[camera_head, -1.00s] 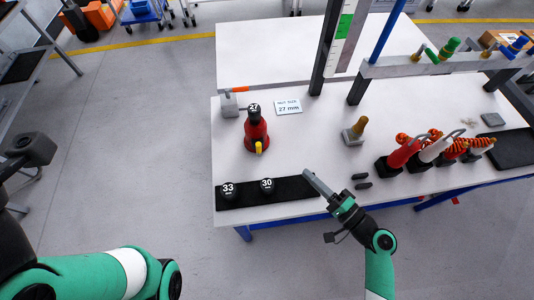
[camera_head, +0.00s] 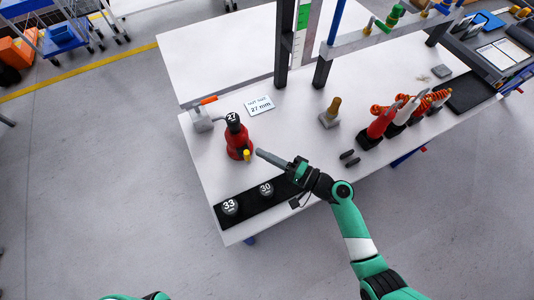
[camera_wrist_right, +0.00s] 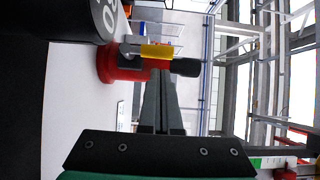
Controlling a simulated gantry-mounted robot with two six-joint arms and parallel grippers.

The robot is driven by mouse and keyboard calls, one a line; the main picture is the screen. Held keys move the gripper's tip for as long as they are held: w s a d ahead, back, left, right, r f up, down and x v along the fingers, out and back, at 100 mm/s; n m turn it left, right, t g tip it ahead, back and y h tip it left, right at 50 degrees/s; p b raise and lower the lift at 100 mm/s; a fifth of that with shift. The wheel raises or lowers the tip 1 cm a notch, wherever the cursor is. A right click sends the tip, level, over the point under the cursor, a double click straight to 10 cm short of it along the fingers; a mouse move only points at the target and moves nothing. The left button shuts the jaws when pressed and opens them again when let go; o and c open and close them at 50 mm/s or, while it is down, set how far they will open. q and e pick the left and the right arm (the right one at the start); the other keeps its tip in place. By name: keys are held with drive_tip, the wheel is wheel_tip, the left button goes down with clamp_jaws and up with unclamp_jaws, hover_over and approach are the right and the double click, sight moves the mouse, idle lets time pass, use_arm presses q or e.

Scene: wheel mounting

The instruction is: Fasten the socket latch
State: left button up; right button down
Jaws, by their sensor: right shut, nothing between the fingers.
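A red tool (camera_head: 238,145) stands upright on the white table with a black socket marked 27 (camera_head: 233,120) on top. A yellow piece (camera_head: 246,155), which may be the latch, sticks out low on its near side. The yellow piece (camera_wrist_right: 157,51) also shows in the right wrist view, beside the red body (camera_wrist_right: 110,62) and just beyond my fingers. My right gripper (camera_head: 260,154) is shut and empty, its tips close to the tool's right side; I cannot tell whether they touch it. My left gripper is out of view.
Sockets marked 33 (camera_head: 230,207) and 30 (camera_head: 266,189) sit on a black mat (camera_head: 248,200) in front. A grey block (camera_head: 201,121) with an orange handle (camera_head: 208,100) stands behind left, and a "27 mm" card (camera_head: 259,106) behind. Red and white tools (camera_head: 377,124) stand right.

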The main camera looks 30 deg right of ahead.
drive_tip(key=shift+s+a+f, duration=0.1)
drive_tip(key=shift+s+a, duration=0.05)
drive_tip(key=shift+a, duration=0.5)
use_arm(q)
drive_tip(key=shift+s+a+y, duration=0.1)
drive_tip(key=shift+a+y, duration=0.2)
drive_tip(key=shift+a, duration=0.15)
use_arm(e)
drive_tip(key=shift+d, duration=0.1)
use_arm(q)
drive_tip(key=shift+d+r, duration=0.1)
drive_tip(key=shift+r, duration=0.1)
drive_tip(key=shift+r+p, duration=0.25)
drive_tip(key=shift+p, duration=0.2)
use_arm(e)
drive_tip(key=shift+r+n, duration=0.2)
drive_tip(key=shift+n, duration=0.1)
